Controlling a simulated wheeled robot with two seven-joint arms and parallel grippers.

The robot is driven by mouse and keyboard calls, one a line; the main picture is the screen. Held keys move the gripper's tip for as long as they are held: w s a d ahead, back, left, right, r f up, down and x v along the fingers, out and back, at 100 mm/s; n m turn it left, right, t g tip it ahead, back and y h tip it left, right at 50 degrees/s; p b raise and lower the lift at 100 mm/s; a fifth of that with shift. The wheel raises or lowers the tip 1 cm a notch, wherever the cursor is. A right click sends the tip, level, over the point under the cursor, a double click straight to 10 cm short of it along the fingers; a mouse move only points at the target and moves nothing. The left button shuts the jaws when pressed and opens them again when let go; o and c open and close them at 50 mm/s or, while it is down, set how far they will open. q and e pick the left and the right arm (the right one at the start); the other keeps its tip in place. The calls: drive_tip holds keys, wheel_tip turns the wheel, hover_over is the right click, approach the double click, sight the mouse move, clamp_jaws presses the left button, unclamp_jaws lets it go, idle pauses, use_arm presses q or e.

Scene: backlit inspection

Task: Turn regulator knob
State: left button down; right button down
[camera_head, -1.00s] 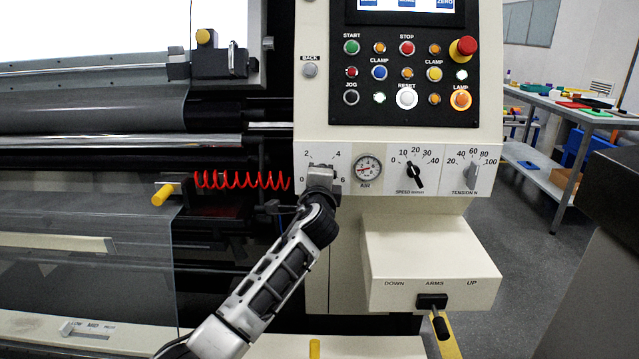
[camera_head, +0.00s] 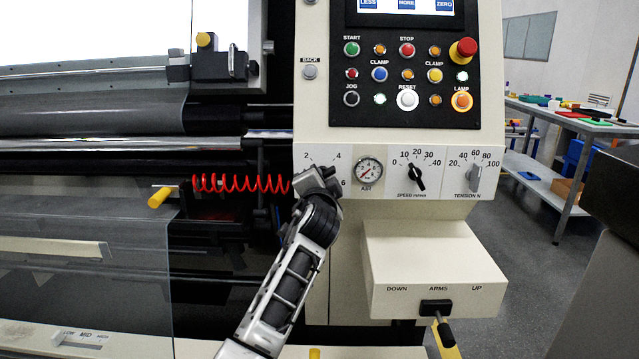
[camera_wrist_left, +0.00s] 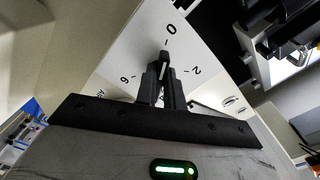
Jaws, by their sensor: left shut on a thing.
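The regulator knob is hidden behind my left gripper (camera_head: 316,182) in the head view. The round AIR gauge (camera_head: 368,171) is just right of the gripper. My right gripper is not in view.
The speed knob (camera_head: 416,176) and tension knob (camera_head: 474,178) sit to the right on the same panel. A button panel (camera_head: 405,75) is above. A red coiled hose (camera_head: 240,183) is left of the gripper. A cream box with an arms lever (camera_head: 436,307) juts out below.

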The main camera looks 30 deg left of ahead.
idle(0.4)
use_arm(q)
drive_tip(key=c, duration=1.5)
unclamp_jaws()
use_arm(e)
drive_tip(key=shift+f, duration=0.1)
use_arm(q)
drive_tip(key=v, duration=1.6)
drive_tip(key=s+d+f+g+h+p, duration=0.1)
drive_tip(key=s+d+f+h, duration=0.25)
drive_tip(key=f, duration=0.45)
drive_tip(key=s+d+f+g+h+p, duration=0.1)
drive_tip(key=s+d+f+h+p, duration=0.2)
drive_tip(key=f, duration=0.5)
drive_tip(key=s+d+f+n+g+h, duration=0.1)
drive_tip(key=s+d+f+n+h, duration=0.1)
drive_tip(key=s+f, duration=0.2)
drive_tip(key=s+d+f+n+g+h, duration=0.2)
drive_tip(key=s+f, duration=0.3)
drive_tip(key=s, duration=0.6)
drive_tip(key=shift+s+d+n+h+p, duration=0.35)
drive_tip(key=shift+d+n+h, duration=0.1)
drive_tip(key=shift+d, duration=0.4)
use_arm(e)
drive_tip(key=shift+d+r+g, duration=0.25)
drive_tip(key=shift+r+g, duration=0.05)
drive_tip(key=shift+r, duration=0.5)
